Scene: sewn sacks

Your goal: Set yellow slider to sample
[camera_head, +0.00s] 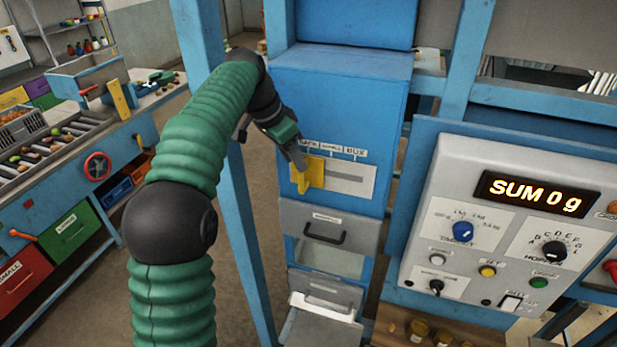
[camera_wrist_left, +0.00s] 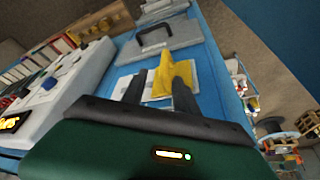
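The yellow slider (camera_head: 311,174) sits at the left end of its slot on a pale plate, below the left label, which seems to read SACK. The middle label is small and hard to read; the right one reads BOX. My left gripper (camera_head: 300,160) is at the slider's upper left. In the left wrist view the yellow slider (camera_wrist_left: 163,80) shows between and beyond the spread fingers of my left gripper (camera_wrist_left: 158,88). A gap shows beside the left finger; the right finger overlaps the slider's edge, and contact is unclear. My right gripper is not in view.
The plate is on a blue cabinet (camera_head: 341,100) with a handled grey drawer (camera_head: 325,230) below. A blue post (camera_head: 240,220) stands left of it. A control panel (camera_head: 510,215) reading SUM 0 g is at right. A sorting bench (camera_head: 60,205) is at left.

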